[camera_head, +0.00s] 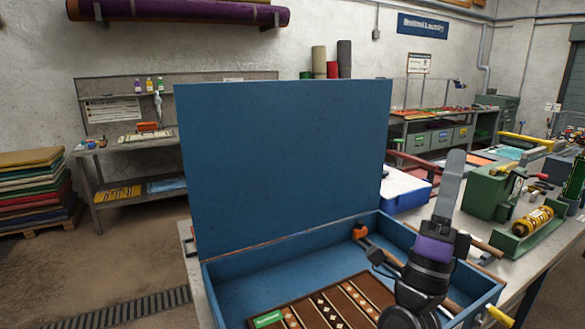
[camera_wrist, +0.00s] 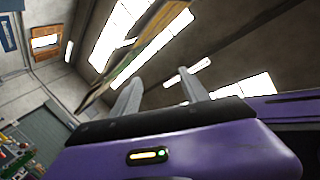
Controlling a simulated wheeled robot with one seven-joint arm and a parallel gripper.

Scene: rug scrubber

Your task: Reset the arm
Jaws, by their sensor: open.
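My gripper (camera_head: 452,182) stands in front of the right part of the open blue box in the head view, with its purple body low and a grey finger pointing up. The wrist view shows my gripper (camera_wrist: 164,85) with its two grey fingers apart and nothing between them, facing the ceiling and its bright windows. My dark wrist and forearm cover part of the box's right side and floor.
The blue box (camera_head: 228,295) has its lid (camera_head: 285,165) raised. A patterned brown rug (camera_head: 325,306) and an orange-ended tool (camera_head: 360,231) lie inside. A green machine (camera_head: 488,192) and a yellow cylinder (camera_head: 532,221) sit on the bench to the right.

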